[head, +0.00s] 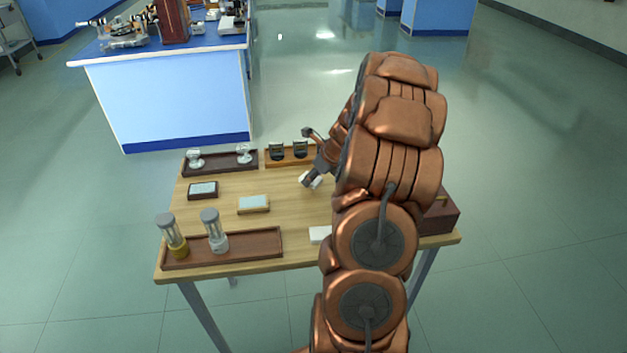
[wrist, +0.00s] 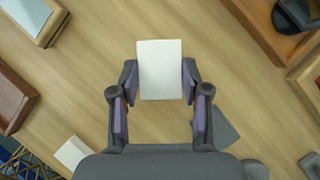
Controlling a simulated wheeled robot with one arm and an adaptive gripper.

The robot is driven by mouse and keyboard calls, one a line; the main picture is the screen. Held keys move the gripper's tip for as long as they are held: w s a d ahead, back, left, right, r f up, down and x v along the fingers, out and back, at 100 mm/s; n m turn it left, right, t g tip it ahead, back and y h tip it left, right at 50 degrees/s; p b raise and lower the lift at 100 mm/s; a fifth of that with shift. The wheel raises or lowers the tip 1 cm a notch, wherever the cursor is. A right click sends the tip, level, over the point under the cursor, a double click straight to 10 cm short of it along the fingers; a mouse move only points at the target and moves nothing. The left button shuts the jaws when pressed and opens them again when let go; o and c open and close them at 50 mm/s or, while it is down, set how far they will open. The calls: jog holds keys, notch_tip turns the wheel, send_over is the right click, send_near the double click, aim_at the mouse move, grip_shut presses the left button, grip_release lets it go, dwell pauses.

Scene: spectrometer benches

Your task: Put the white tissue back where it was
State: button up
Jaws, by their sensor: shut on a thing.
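The white tissue (wrist: 160,69) is a flat, pale rectangle held between the fingertips of my gripper (wrist: 160,82) in the wrist view. The pads touch its left and right sides. In the head view my gripper (head: 313,170) is over the back middle of the wooden table (head: 215,220), with the white tissue (head: 312,181) at its tips. My arm hides much of the table's right side. The tissue's exact height above the wood cannot be told.
Another white piece (head: 320,234) lies near the front edge. A pale-topped block (head: 253,204) and a dark-framed block (head: 203,190) are on the left. A brown tray (head: 255,245) holds two lamp-like bottles. Back trays (head: 290,162) hold small parts. A dark red box (head: 440,217) stands right.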

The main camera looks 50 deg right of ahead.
jog(key=shift+f, duration=1.05)
jog(key=shift+f, duration=0.1)
jog(key=o, duration=1)
